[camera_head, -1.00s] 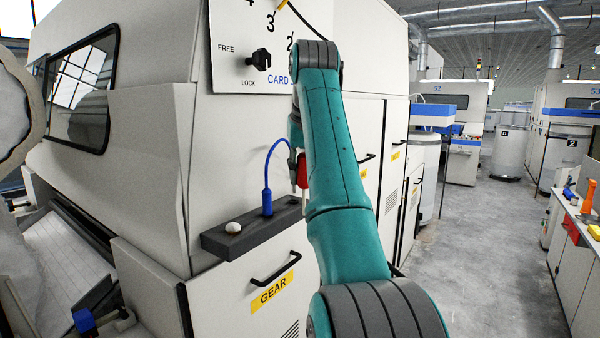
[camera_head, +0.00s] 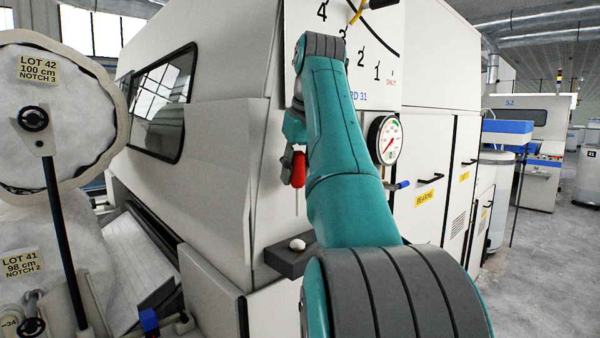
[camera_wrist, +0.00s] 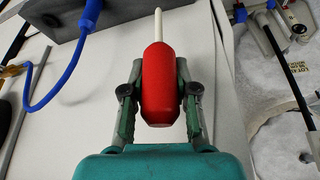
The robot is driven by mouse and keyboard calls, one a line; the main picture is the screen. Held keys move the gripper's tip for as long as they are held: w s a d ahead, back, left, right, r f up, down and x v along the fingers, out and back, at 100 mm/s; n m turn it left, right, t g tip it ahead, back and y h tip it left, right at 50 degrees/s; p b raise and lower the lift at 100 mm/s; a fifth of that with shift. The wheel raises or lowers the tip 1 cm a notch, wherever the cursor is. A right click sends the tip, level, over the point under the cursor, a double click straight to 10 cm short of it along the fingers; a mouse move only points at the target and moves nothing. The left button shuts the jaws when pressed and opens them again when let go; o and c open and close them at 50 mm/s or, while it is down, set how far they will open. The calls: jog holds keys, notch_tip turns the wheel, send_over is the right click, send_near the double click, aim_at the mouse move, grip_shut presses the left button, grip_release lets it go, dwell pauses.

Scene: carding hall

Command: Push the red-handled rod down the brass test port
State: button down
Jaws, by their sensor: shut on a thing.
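My gripper (camera_head: 294,150) is shut on the red handle (camera_head: 300,170) of the rod. In the wrist view my gripper (camera_wrist: 160,92) has a finger on each side of the red handle (camera_wrist: 158,70). The thin pale rod (camera_wrist: 158,24) extends beyond the handle. In the head view the rod hangs down about upright, in the air beside the white machine's corner, above a dark shelf (camera_head: 284,263). A brass-coloured fitting (camera_wrist: 12,70) shows at the left edge of the wrist view; I cannot tell whether it is the test port.
A white knob (camera_head: 297,244) sits on the shelf. A round gauge (camera_head: 385,140) is on the machine right of my arm. Lap rolls (camera_head: 60,120) stand at left. The aisle at right is open.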

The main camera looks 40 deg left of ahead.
aim_at(297, 215)
jog(key=shift+f, duration=0.1)
jog(key=shift+f, duration=2.75)
jog(key=shift+f, duration=2.5)
jog(key=c, duration=0.8)
grip_release()
jog(key=shift+r, duration=0.1)
notch_tip(297, 215, up, 10)
jog(key=shift+f, duration=0.1)
